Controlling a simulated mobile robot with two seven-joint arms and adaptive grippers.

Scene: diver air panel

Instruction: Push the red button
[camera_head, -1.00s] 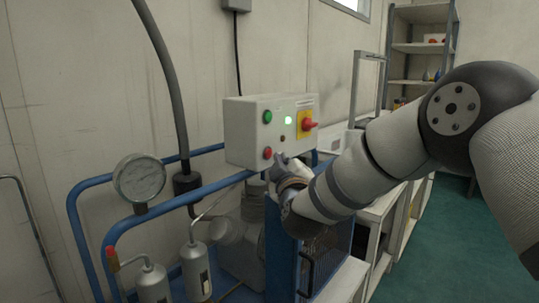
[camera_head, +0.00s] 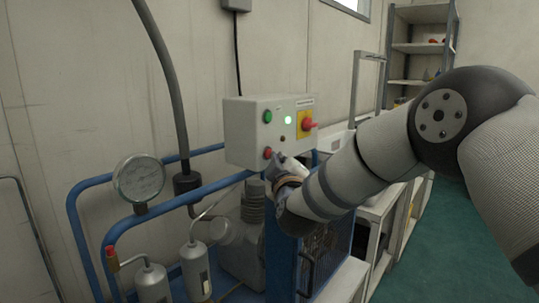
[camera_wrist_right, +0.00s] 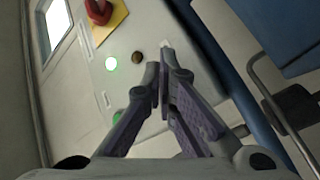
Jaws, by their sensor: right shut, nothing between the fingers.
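The red button (camera_head: 268,153) sits at the lower left of the front of a pale control box (camera_head: 240,133) on the blue frame. A green button (camera_head: 267,116) is above it. My right gripper (camera_head: 275,156) is shut and empty, its fingertips at the red button; I cannot tell whether they touch or press it. In the right wrist view the closed fingers (camera_wrist_right: 164,62) point at the box face (camera_wrist_right: 185,55) and hide the red button. A lit green lamp (camera_wrist_right: 111,64) shows there. My left gripper is not in view.
A red rotary switch on a yellow plate (camera_head: 308,122) is on the box's right side. A pressure gauge (camera_head: 139,178), blue pipes (camera_head: 105,240) and grey cylinders (camera_head: 195,272) stand left of and below the box. Shelves (camera_head: 420,48) are at the back right.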

